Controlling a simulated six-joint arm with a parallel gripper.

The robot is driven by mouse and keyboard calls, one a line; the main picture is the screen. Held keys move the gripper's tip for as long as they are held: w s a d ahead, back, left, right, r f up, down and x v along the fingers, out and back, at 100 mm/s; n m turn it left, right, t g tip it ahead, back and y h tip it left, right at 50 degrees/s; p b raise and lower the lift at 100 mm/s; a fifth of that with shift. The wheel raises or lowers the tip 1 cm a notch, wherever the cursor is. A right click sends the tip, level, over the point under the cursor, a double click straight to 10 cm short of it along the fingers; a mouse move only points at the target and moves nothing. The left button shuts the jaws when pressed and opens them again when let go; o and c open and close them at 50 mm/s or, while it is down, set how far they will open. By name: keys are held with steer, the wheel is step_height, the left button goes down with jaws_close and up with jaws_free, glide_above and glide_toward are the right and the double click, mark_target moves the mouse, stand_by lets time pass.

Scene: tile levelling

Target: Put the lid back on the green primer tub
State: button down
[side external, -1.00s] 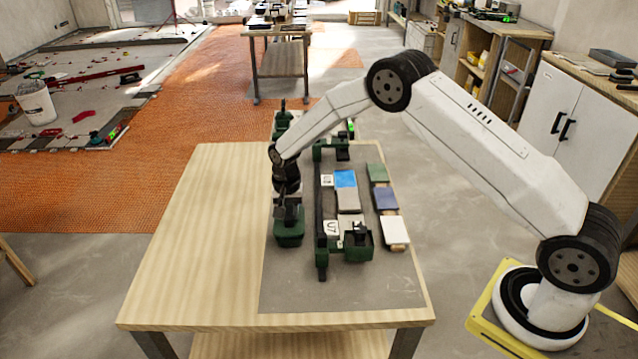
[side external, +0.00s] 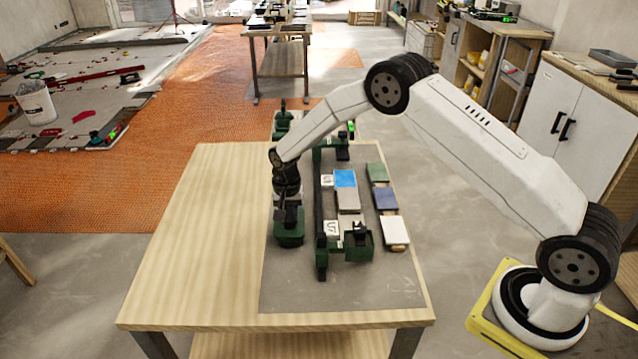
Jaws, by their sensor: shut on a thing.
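My gripper (side external: 290,212) points down at the left edge of the grey mat on the table. Its fingers are small and dark here and look closed on a dark part that I cannot clearly make out. Right below it is a green object (side external: 289,239), with its top partly hidden by the gripper. I cannot tell whether it is the primer tub, or whether the held part touches it. No lid can be told apart clearly.
A dark bar with green ends (side external: 321,225) and a green block (side external: 358,246) stand just right. Several tiles, one blue (side external: 345,178) and one white (side external: 395,230), lie beyond. Another green object (side external: 283,122) stands at the far edge. The wooden table's left side (side external: 200,240) is clear.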

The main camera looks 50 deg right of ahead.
steer(key=shift+f, duration=0.2)
stand_by(0.4)
jaws_free()
stand_by(0.4)
steer(key=shift+r, duration=0.15)
steer(key=shift+r, duration=3.3)
steer(key=shift+r, duration=0.1)
